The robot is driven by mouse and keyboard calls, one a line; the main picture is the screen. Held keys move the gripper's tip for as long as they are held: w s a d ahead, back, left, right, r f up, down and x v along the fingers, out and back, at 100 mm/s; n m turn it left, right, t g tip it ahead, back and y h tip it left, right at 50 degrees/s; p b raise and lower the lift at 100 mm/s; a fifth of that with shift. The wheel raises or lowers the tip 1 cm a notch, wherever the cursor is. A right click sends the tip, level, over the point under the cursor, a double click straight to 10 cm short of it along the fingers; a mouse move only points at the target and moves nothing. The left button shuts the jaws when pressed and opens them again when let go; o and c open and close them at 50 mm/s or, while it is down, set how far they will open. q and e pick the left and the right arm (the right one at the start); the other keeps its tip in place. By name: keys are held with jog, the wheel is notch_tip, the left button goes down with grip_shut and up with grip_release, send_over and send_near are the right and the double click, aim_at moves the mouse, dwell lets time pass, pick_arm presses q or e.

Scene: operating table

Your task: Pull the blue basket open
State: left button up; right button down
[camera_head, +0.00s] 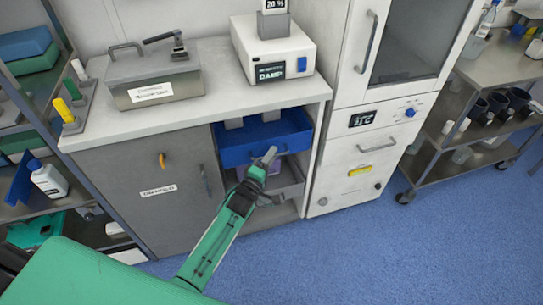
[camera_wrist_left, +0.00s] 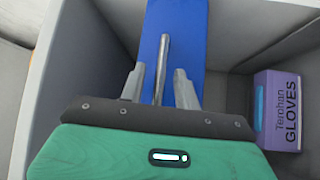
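The blue basket (camera_head: 240,150) sits in the upper part of the open cabinet bay under the counter. In the left wrist view the blue basket (camera_wrist_left: 190,35) shows as a narrow blue face with a metal bar handle (camera_wrist_left: 163,52) in front of it. My left gripper (camera_head: 267,158) is at the basket's front, toward its right side. In the wrist view the left gripper (camera_wrist_left: 159,72) is open, one finger on each side of the handle, with visible gaps. It holds nothing. My right gripper is in neither view.
Below the basket is a grey drawer (camera_head: 287,184); a purple glove box (camera_wrist_left: 278,110) shows at the right in the wrist view. A closed grey door (camera_head: 170,195) is left of the bay, a white cabinet (camera_head: 345,165) right. Blue floor (camera_head: 400,250) in front is clear.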

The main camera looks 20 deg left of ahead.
pick_arm(q)
jog(key=shift+w, duration=0.35)
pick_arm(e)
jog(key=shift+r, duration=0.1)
pick_arm(q)
jog(key=shift+c, duration=0.2)
grip_shut()
jog(key=shift+s+d, duration=0.1)
